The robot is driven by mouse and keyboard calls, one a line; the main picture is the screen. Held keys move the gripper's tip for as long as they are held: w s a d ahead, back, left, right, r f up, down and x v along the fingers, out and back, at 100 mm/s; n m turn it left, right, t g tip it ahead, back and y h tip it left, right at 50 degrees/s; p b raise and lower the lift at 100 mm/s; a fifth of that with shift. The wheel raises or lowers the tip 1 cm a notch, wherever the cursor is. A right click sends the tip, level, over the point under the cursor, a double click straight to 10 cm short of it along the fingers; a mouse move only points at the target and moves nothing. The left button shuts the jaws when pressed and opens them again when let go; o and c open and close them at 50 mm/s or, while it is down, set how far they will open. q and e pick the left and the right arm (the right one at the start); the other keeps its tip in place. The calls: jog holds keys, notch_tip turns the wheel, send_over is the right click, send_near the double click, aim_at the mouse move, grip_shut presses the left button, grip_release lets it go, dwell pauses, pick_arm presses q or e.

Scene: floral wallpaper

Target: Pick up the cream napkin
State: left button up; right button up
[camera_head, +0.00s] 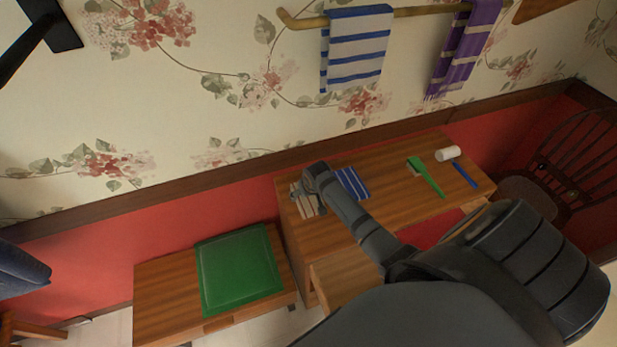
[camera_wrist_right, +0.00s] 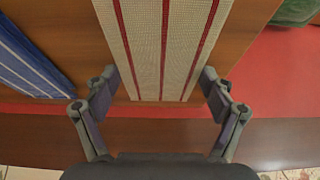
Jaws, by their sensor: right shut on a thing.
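The cream napkin (camera_head: 307,205) with dark red stripes lies on the left end of the wooden desk. In the right wrist view the napkin (camera_wrist_right: 165,50) runs between my fingers. In the head view my right gripper (camera_head: 305,188) is over the desk's back left corner and partly covers the napkin. My left gripper is not in view.
A blue striped cloth (camera_head: 353,183) lies just right of the napkin. A green brush (camera_head: 427,177), a white cylinder (camera_head: 448,154) and a blue stick (camera_head: 465,175) lie further right on the desk (camera_head: 395,165). A low table with a green mat (camera_head: 240,270) stands left; a dark chair stands right.

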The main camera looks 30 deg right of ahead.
aim_at(308, 198)
jog(key=shift+r, duration=0.1)
jog(key=shift+c, duration=0.3)
jog(key=shift+w+r+b, duration=0.1)
jog(key=shift+r+b, duration=0.2)
jog(key=shift+b, duration=0.05)
jog(key=v, duration=0.4)
jog(key=shift+w+b, duration=0.25)
jog(key=shift+b, duration=0.1)
jog(key=s+a+r+b, duration=0.1)
jog(key=s+a+r, duration=0.3)
jog(key=s+r, duration=0.4)
jog(key=s, duration=0.3)
jog(key=shift+s+a+r+b, duration=0.3)
jog(key=shift+s+b, duration=0.05)
jog(key=shift+s+a+r, duration=0.1)
jog(key=shift+s+r, duration=0.1)
jog(key=shift+s, duration=0.1)
